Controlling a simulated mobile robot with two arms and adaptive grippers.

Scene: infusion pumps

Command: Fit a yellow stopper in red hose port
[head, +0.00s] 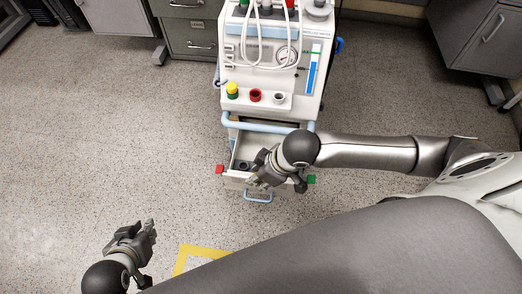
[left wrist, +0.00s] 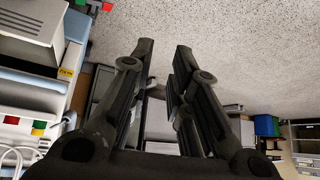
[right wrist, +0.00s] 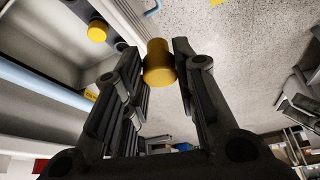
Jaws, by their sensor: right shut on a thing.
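My right gripper (head: 262,178) is over the open drawer of the pump cart. In the right wrist view, a yellow stopper (right wrist: 158,62) sits between its fingertips (right wrist: 166,65), which are shut on it. Another yellow stopper (right wrist: 97,30) lies in the drawer. The red hose port (head: 255,95) is on the cart's front ledge and looks empty. Left of it, a yellow stopper (head: 232,86) sits on a green port (head: 232,97). A pale port (head: 279,97) is to the right. My left gripper (head: 142,236) is open and empty, low at the left, away from the cart.
The drawer (head: 238,178) has a red corner block (head: 220,170) and a green one (head: 311,179). A pale blue handle bar (head: 265,126) crosses the cart between ledge and drawer. White hoses (head: 252,35) hang above the ledge. Floor at left is clear, with yellow tape (head: 200,252).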

